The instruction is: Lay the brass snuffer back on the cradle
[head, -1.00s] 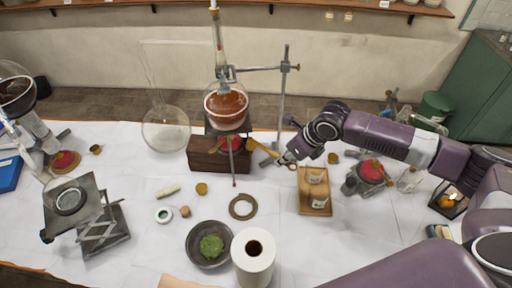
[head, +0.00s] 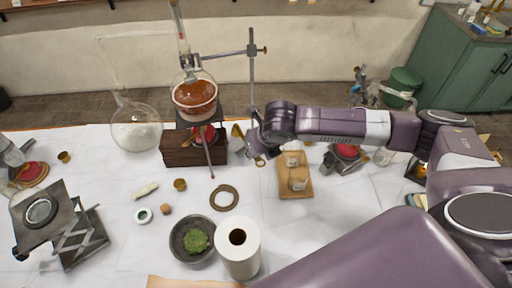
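The brass snuffer (head: 238,131) shows as a small yellow piece just left of my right gripper (head: 256,152). My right gripper appears shut on it, right of the dark wooden block (head: 180,152) and the burner stand. Its fingers are small and partly hidden by the wrist. I cannot make out whether the snuffer touches anything else. I cannot pick out the cradle with certainty. My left gripper is not in view.
A flask of amber liquid (head: 195,98) stands on the tripod, with a clamp stand (head: 252,75) behind my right gripper. A wooden board (head: 284,182) with jars lies just right. A paper roll (head: 250,250) and bowl (head: 178,245) stand in front. White cloth between is mostly clear.

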